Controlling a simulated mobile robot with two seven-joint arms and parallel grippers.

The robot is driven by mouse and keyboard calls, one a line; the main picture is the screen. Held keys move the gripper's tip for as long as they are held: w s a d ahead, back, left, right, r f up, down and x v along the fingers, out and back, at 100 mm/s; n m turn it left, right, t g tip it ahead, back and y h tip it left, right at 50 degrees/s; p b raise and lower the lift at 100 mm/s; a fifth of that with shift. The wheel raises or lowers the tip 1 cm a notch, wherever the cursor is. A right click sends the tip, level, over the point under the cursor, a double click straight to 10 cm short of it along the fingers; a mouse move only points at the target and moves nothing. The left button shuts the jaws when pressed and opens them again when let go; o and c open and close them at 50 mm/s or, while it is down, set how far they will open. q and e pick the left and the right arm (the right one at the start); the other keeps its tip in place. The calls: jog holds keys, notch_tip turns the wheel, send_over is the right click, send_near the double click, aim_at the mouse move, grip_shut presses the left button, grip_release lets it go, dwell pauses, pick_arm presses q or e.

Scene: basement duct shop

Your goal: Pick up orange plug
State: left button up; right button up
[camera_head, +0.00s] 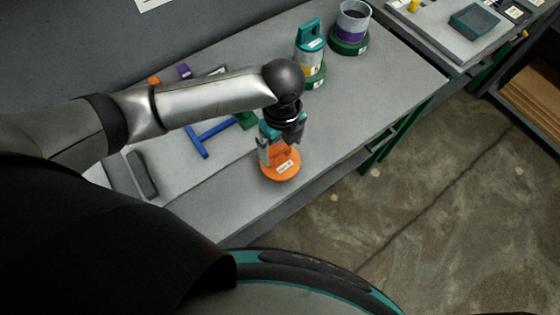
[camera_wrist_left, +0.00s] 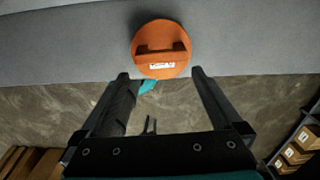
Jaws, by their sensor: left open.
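The orange plug (camera_head: 279,167) is a round disc with a raised handle and a white label. It sits on the grey bench near its front edge. It also shows at the top of the left wrist view (camera_wrist_left: 161,61). My left gripper (camera_head: 273,148) is over the plug in the head view and partly hides its handle. In the left wrist view the two fingers (camera_wrist_left: 158,74) are spread apart, with the plug just beyond the fingertips and nothing between them. I cannot tell whether a finger touches it. My right gripper is in neither view.
On the grey bench (camera_head: 390,75) stand a teal-handled canister (camera_head: 310,37) and a grey and purple cylinder on a green base (camera_head: 351,22). The bench right of the plug is clear.

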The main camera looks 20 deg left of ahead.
aim_at(280, 152)
pick_arm(q)
jog(key=shift+w+a+f, duration=0.1)
jog(key=shift+w+f, duration=0.05)
jog(key=shift+f, duration=0.75)
jog(key=shift+w+a+f, duration=0.1)
jog(key=shift+f, duration=0.8)
jog(key=shift+w+a+f, duration=0.1)
jog(key=shift+w+f, duration=0.05)
jog(key=shift+f, duration=0.75)
grip_shut()
